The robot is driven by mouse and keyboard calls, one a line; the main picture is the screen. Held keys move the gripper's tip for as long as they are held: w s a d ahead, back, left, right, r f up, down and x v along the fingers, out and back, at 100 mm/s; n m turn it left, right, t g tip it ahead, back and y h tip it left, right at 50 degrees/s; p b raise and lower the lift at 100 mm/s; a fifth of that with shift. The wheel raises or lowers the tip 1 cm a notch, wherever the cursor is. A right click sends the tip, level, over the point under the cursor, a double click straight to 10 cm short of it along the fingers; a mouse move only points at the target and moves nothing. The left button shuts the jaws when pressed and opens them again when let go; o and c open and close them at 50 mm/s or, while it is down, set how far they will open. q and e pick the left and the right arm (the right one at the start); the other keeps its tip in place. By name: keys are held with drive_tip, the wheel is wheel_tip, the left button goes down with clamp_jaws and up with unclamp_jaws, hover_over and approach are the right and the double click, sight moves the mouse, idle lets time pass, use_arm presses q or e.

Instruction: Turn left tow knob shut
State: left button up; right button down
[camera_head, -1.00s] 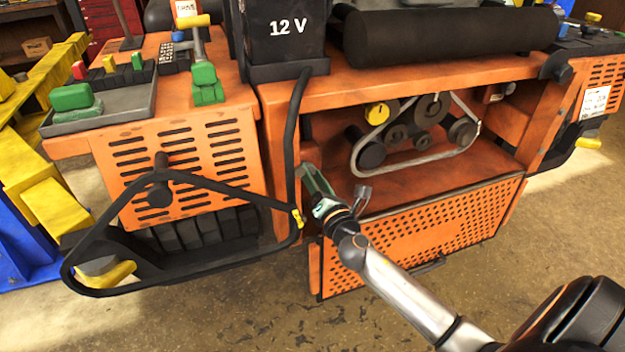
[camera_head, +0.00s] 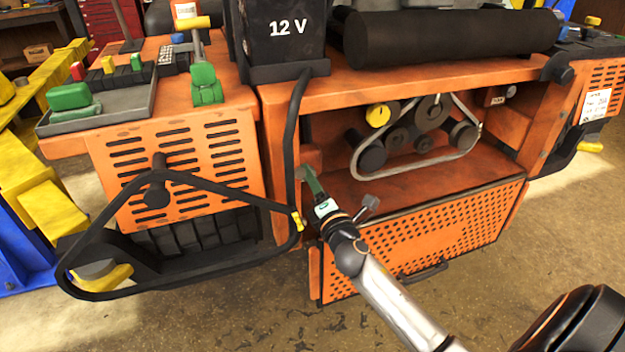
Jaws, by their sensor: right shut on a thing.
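My right gripper (camera_head: 308,177) reaches into the left front corner of the open bay in the orange mower body (camera_head: 400,76). Its fingers are seen nearly edge-on, against the inner left post beside the black hose (camera_head: 291,135). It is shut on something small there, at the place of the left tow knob. The knob itself is hidden behind the fingers, so its turn position cannot be read. My left gripper is not in view.
A belt (camera_head: 412,166) with pulleys and a yellow-faced dial (camera_head: 378,115) sits deeper in the bay. The perforated orange panel (camera_head: 440,235) hangs below. A black bar loop (camera_head: 215,185) with a yellow clip (camera_head: 297,222) stands close left of my gripper.

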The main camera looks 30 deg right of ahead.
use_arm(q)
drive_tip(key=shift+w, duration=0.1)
use_arm(e)
drive_tip(key=shift+c, duration=2.1)
unclamp_jaws()
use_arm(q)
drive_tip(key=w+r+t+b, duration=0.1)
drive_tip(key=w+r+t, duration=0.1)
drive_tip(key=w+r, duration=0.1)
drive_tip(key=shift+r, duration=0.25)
use_arm(e)
drive_tip(key=v, duration=1.2)
drive_tip(key=shift+s, duration=0.3)
